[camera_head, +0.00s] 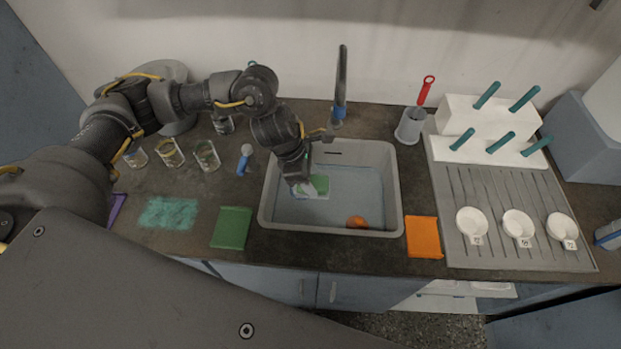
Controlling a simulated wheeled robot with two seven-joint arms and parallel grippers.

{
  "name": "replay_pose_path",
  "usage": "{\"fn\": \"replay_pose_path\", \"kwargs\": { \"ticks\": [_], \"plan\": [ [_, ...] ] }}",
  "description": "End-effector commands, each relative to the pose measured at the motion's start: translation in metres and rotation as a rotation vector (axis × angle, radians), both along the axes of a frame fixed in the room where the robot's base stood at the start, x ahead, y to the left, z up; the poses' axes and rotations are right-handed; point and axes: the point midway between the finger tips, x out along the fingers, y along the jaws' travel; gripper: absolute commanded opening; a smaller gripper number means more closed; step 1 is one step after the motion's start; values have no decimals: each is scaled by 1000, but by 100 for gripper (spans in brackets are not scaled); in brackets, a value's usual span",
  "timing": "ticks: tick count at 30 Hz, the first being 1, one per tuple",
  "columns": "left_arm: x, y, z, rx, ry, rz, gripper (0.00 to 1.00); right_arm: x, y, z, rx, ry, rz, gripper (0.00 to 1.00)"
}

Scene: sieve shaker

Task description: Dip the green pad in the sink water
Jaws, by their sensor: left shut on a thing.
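My left gripper (301,188) reaches down into the left part of the grey sink (392,185). It is shut on a small green pad (320,184), which shows beside its fingertips over a pale patch. The fingers partly hide the pad, and I cannot tell how deep it sits in the bluish sink water (365,190). A separate flat green rectangle (232,227) lies on the counter left of the sink. My right gripper is not in view.
An orange round thing (357,221) is in the sink near its front wall. The faucet (341,85) stands behind. Glass beakers (207,156) and a blue-handled tool (244,159) are at left. An orange rectangle (424,237) and a drying rack (455,200) with white dishes are at right.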

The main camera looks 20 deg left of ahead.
Motion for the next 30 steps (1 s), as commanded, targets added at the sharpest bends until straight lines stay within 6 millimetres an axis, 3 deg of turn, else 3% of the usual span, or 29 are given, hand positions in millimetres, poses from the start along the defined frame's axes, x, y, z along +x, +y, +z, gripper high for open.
{"fn": "replay_pose_path", "kwargs": {
  "ticks": [5, 14, 30],
  "plan": [
    [1, 0, -4, 1, -2, -96, 20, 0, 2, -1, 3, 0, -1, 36],
    [1, 0, -12, 2, -1, -108, 20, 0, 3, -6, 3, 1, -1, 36],
    [0, 0, -78, 3, -1, -107, 20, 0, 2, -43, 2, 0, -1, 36]
  ]
}}
